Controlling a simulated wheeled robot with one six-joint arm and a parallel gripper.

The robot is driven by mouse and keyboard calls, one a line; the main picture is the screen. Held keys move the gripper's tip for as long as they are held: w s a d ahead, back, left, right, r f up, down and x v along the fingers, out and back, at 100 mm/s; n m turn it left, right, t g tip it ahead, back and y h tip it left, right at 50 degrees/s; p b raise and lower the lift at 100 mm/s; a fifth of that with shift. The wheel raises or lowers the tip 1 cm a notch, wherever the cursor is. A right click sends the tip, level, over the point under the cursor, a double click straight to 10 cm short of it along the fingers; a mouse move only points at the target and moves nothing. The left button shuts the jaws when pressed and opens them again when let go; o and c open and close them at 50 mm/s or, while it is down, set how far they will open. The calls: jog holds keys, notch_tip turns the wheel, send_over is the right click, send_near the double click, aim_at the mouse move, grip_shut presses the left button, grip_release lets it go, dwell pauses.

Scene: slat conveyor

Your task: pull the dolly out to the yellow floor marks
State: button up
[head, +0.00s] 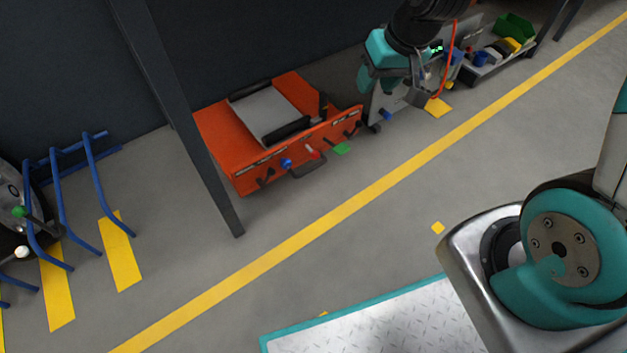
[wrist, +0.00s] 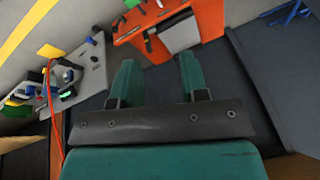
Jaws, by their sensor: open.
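The dolly also shows at the top of the wrist view (wrist: 132,20). My gripper (head: 376,82) is above and right of the dolly, apart from it. Its two teal fingers are spread and empty in the wrist view (wrist: 157,65).
A grey cart (head: 390,102) with coloured parts stands just right of the dolly, behind my gripper. A dark post (head: 205,150) stands at the dolly's left. Blue rails (head: 105,185) are farther left.

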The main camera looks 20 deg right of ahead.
jog(key=w+a+f+m+t+y, duration=0.1)
jog(key=w+a+f+t+y, duration=0.15)
jog(key=w+f, duration=0.95)
jog(key=m+t, duration=0.9)
jog(key=m, duration=0.5)
send_near(313, 168)
jog(key=b+x, duration=0.3)
jog(key=b, duration=0.3)
jog(key=b+x, duration=0.3)
jog(key=b, duration=0.3)
jog(key=b+x, duration=0.3)
jog(key=b, duration=0.3)
jog(key=shift+w+d+f+b, duration=0.1)
jog(key=shift+f+b, duration=0.3)
jog(key=shift+f, duration=0.05)
jog(key=shift+w+b, duration=0.3)
jog(key=shift+w, duration=0.35)
grip_shut()
